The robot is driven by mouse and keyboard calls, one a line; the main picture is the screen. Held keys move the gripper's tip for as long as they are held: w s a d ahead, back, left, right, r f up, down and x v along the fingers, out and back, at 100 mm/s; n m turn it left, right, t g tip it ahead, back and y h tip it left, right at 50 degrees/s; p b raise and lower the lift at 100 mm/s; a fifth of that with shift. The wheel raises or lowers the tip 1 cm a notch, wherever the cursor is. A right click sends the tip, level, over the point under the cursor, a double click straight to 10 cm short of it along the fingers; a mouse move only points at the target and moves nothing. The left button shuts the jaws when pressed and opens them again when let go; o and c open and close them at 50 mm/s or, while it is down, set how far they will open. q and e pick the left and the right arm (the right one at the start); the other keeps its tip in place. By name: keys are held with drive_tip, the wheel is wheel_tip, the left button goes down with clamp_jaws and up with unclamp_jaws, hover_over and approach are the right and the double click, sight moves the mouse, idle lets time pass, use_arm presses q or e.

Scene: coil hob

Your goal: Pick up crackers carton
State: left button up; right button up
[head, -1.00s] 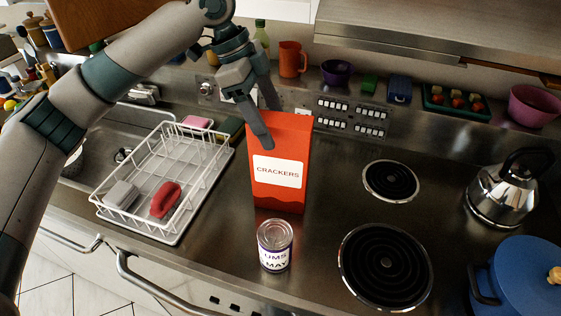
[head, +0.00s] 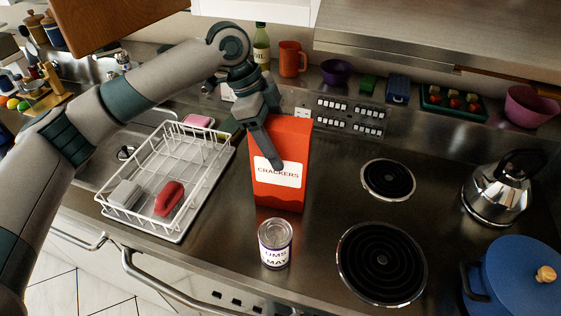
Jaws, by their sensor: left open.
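The crackers carton (head: 281,193) is a tall red box with a white label. It stands upright on the steel counter, left of the coil burners. My left gripper (head: 272,150) is at the carton's upper part, pointing down. One finger lies in front of the carton's face and covers part of its top left and the label's upper edge. The other finger is hidden behind the carton or the gripper, so contact cannot be told. The jaws are open. My right gripper does not show.
A can (head: 275,243) stands just in front of the carton. A white dish rack (head: 187,212) with a red item (head: 169,198) is to the left. Coil burners (head: 381,263), a kettle (head: 497,190) and a blue pot (head: 515,275) are to the right.

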use_arm(q)
drive_tip(key=shift+s+d+f, duration=0.1)
drive_tip(key=shift+d+f, duration=0.1)
drive_tip(key=shift+f, duration=0.25)
drive_tip(key=c, duration=1.5)
clamp_jaws()
drive_tip(key=shift+r, duration=0.1)
